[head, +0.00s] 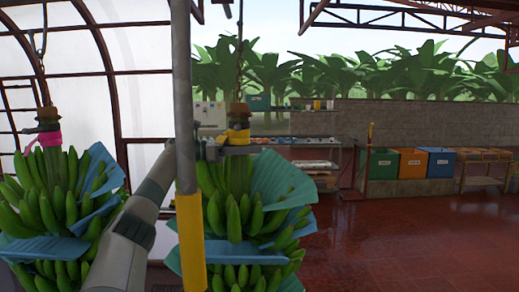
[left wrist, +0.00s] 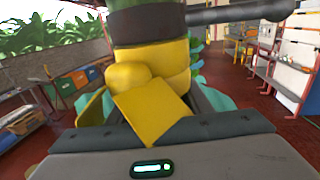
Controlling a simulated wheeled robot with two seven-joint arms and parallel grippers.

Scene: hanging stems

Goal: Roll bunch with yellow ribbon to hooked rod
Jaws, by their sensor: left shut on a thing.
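The banana bunch with the yellow ribbon (head: 238,137) hangs from a chain at the middle of the head view, with blue sheets between its green hands (head: 233,215). My left gripper (head: 226,150) is shut at its stem, just below the ribbon. In the left wrist view the yellow ribbon (left wrist: 160,75) and its loose end fill the middle, right at the dark jaws (left wrist: 165,135). A thin upright rod (head: 369,150) with a yellow upper part stands by the wall at right; I cannot tell whether it has a hook. My right gripper is not in view.
A bunch with a pink ribbon (head: 48,139) hangs at left. A grey and yellow post (head: 187,110) stands close in front, partly covering the yellow-ribbon bunch. Green, orange and blue bins (head: 411,163) stand by the wall. The red floor (head: 400,240) at right is open.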

